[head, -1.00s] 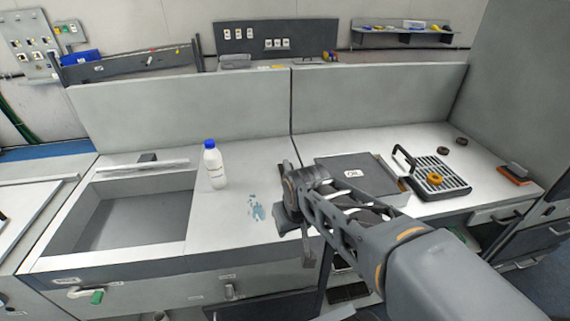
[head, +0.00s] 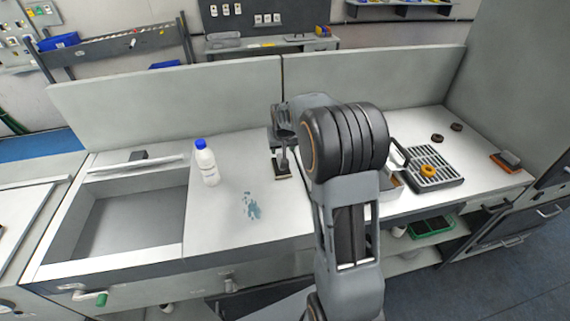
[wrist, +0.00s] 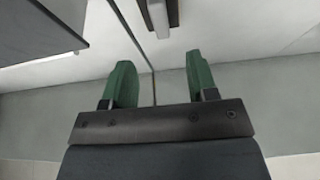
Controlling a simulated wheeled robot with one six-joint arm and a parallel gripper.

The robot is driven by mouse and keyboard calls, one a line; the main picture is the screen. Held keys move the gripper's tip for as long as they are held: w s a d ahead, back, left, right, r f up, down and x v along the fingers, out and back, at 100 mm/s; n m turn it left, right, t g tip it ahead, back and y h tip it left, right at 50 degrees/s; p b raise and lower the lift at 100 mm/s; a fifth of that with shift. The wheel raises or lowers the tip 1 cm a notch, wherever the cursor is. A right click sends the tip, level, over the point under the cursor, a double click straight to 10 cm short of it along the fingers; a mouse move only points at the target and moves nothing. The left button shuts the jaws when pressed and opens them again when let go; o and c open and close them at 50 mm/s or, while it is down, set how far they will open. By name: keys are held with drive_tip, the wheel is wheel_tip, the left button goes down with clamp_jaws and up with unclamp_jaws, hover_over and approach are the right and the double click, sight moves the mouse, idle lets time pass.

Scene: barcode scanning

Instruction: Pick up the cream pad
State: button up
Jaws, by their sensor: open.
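A small dark block with a pale cream edge along its base, apparently the cream pad (head: 283,177), sits on the white counter in the head view. My arm's end is just above and behind it and partly covers it. In the wrist view, what looks like the same pad (wrist: 160,14) is at the top edge, cut off by the frame. My gripper (wrist: 160,70) shows there with two green fingers spread apart and nothing between them. The pad lies beyond the fingertips, apart from them.
A white bottle with a blue cap (head: 205,162) stands left of the pad, beside a blue smear (head: 251,206). A sink (head: 125,215) is further left. A rack with an orange ring (head: 428,171) and an orange pad (head: 505,165) are right. A grey panel (head: 370,85) stands behind.

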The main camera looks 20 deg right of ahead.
drive_tip(key=x, duration=0.5)
drive_tip(key=shift+d, duration=0.15)
drive_tip(key=p+x, duration=0.2)
drive_tip(key=x, duration=0.2)
drive_tip(key=shift+w+f, duration=0.35)
drive_tip(key=shift+f, duration=0.15)
drive_tip(key=shift+w+d+f, duration=0.15)
drive_tip(key=shift+d+f, duration=0.05)
drive_tip(key=shift+c, duration=1.3)
drive_tip(key=shift+s+a+r, duration=0.25)
drive_tip(key=shift+a+r, duration=0.05)
drive_tip(key=shift+a, duration=0.05)
drive_tip(key=c, duration=0.5)
clamp_jaws()
drive_tip(key=shift+d+f, duration=0.1)
